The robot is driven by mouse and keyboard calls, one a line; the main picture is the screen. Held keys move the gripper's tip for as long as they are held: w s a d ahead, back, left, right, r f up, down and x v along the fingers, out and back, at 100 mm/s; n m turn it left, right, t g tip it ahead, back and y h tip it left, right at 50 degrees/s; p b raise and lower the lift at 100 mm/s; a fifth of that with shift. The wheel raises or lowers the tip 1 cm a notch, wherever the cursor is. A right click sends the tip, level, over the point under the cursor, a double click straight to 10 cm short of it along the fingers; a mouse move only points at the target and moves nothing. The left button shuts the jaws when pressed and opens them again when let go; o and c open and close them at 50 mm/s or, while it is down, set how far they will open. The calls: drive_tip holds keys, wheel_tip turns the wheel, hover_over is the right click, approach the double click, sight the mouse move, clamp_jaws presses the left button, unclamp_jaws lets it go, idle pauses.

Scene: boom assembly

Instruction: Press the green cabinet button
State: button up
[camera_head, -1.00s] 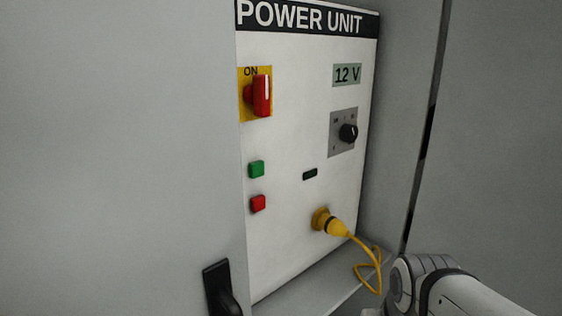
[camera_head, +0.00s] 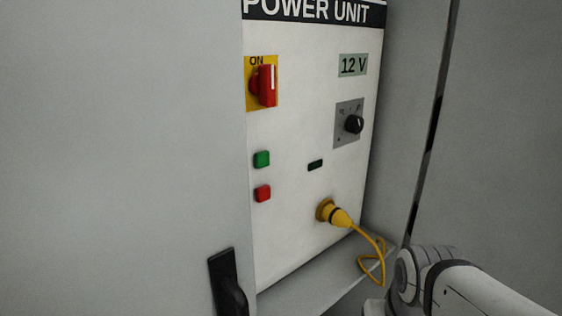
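The green button (camera_head: 262,159) sits on the white power unit panel (camera_head: 300,225), left of its middle. It is directly above a red button (camera_head: 263,193) and below the red rotary switch (camera_head: 265,84), which is on a yellow plate marked ON. Part of my arm shows at the lower right, apart from the panel. My gripper is outside the picture.
A grey door (camera_head: 120,150) with a black handle (camera_head: 228,284) covers the left side. A yellow plug (camera_head: 335,213) with a looped cable is in the panel's lower right. A black knob (camera_head: 353,124) and a 12 V display (camera_head: 352,65) are above it.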

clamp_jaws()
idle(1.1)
